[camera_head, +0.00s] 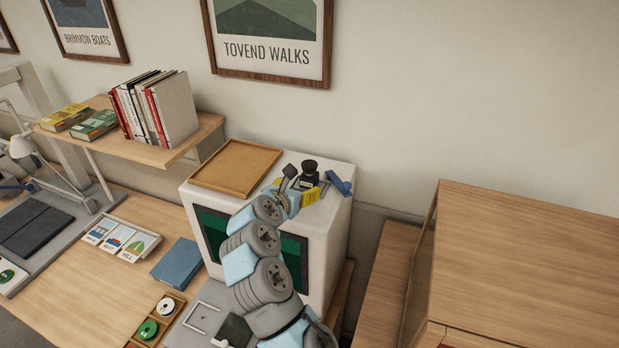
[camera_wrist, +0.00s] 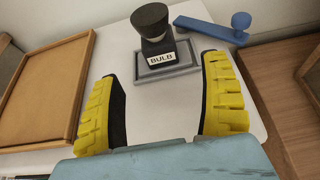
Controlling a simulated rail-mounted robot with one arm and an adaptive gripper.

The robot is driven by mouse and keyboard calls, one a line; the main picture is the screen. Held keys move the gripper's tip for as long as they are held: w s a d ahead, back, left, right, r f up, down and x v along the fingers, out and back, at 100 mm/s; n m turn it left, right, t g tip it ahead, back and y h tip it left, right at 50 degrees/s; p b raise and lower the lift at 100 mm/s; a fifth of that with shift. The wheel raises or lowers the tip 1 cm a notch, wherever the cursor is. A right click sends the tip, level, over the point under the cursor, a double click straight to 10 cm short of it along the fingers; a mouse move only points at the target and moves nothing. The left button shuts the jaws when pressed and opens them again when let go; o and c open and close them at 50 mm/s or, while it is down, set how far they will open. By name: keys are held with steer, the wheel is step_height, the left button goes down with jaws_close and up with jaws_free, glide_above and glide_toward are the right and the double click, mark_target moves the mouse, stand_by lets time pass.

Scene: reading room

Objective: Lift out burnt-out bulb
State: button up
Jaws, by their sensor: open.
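A dark piece with a wide round black top and a white label reading "BULB" (camera_wrist: 150,22) stands upright on a small grey tray-like base (camera_wrist: 180,70). It also shows in the head view (camera_head: 310,166), on top of the white cabinet (camera_head: 335,205). I cannot make out a separate glass bulb. My gripper (camera_wrist: 162,80) is open and empty, its yellow-padded fingers spread on either side of the space in front of the base. In the head view my gripper (camera_head: 302,186) is above the cabinet top, just on the near side of the labelled piece.
An empty wooden tray (camera_wrist: 42,90) is on the left of the cabinet top. A wall shelf (camera_head: 190,146) with books is further left. A lower wooden cabinet (camera_head: 530,250) stands to the right.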

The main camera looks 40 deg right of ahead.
mark_target(307, 179)
steer(key=shift+p+x, duration=0.35)
steer(key=shift+x, duration=1.5)
steer(key=shift+r+p+x, duration=0.2)
steer(key=shift+p+x, duration=0.1)
steer(key=shift+x, duration=0.55)
steer(key=shift+r+p+x, duration=0.2)
steer(key=shift+p+x, duration=0.1)
steer(key=shift+x, duration=1.55)
steer(key=c, duration=1.3)
